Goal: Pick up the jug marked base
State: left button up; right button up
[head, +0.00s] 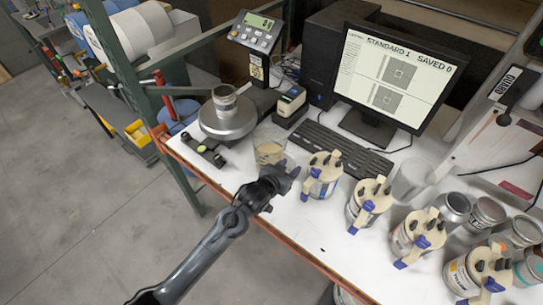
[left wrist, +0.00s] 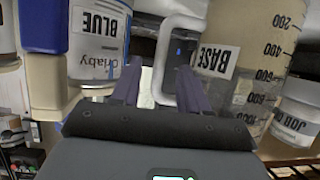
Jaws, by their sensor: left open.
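The jug marked BASE (head: 268,136) is a clear, graduated jug with beige contents, standing on the bench in front of the scale. In the left wrist view the jug (left wrist: 262,72) appears upside down, with its BASE label and volume marks readable. Its pale handle (left wrist: 167,50) reaches down between the fingers. My left gripper (head: 287,174) is at the near right side of the jug in the head view. In the left wrist view the gripper (left wrist: 160,88) is open, with a finger on each side of the handle. Finger contact cannot be told. My right gripper is out of view.
A colorant can marked BLUE (left wrist: 98,40) is close beside the left gripper. Several capped cans, including one (head: 322,175), line the bench's front. A can marked JOB (left wrist: 298,118) is near the jug. The scale (head: 228,118) and keyboard (head: 338,150) are behind.

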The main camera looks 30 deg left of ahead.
aim_at(293, 165)
pick_arm(q)
jog(key=shift+x, duration=1.75)
jog(key=shift+c, duration=0.2)
grip_shut()
jog(key=shift+r, duration=0.2)
